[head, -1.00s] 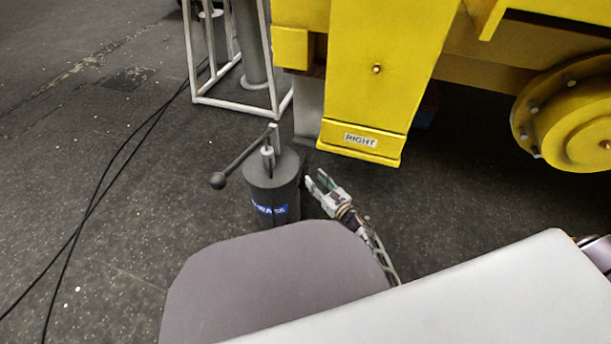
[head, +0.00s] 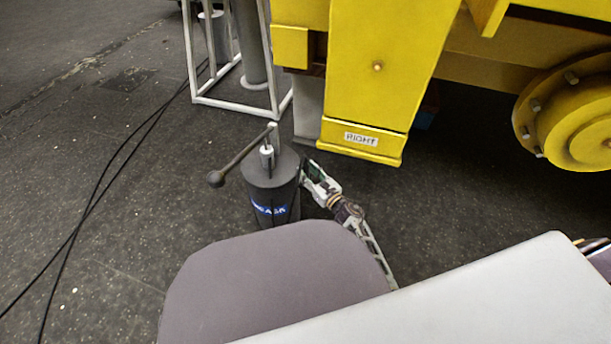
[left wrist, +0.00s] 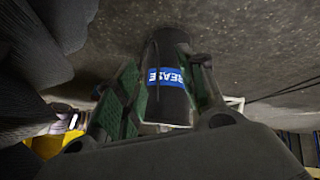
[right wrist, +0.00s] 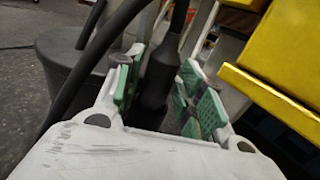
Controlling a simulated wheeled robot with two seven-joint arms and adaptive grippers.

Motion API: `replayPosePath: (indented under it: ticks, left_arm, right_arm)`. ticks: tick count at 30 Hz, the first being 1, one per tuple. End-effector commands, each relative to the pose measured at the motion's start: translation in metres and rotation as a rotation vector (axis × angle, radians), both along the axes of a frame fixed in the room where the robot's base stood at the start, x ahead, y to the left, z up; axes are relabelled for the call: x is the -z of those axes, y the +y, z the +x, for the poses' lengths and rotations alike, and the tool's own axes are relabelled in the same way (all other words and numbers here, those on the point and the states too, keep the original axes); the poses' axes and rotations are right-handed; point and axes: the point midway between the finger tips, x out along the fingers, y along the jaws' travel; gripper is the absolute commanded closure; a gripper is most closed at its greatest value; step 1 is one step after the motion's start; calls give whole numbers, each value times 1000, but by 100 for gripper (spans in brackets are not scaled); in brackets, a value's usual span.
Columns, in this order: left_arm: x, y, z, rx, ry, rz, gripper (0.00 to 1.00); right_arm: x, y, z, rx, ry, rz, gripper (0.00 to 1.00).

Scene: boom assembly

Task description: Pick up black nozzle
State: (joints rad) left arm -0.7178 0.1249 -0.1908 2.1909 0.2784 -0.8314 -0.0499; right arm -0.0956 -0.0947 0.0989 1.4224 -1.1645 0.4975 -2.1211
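The black nozzle (right wrist: 157,80) hangs from a dark hose in the right wrist view. It stands between the green-padded fingers of my right gripper (right wrist: 160,88), which look open around it. In the head view, my right gripper (head: 309,172) is close against the right side of the dark grease can (head: 271,190), and I cannot make out the nozzle there. My left gripper (left wrist: 167,95) is open, with the can's blue GREASE label (left wrist: 166,77) showing between its fingers. It is not visible in the head view.
The can has a lever with a ball end (head: 216,179) pointing left. A yellow boom part marked RIGHT (head: 362,139) stands just behind and right of the gripper. A white frame (head: 235,106) is behind the can. Black cables (head: 92,207) cross clear floor at left.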

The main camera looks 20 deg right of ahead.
Motion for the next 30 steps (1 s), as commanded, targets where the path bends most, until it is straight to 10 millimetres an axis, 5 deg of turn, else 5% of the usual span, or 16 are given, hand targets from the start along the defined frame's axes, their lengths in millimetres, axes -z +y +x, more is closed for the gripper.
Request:
replayPosePath:
  ticks: [17,26,30]
  left_arm:
    - [6,0,-7,3,14,0,60]
    - [1,0,1,3,-1,1,60]
    - [0,0,2,3,-4,1,60]
  right_arm:
    - [0,2,4,0,-1,1,61]
    - [0,2,4,0,-1,1,97]
    - [-1,2,5,0,-2,2,100]
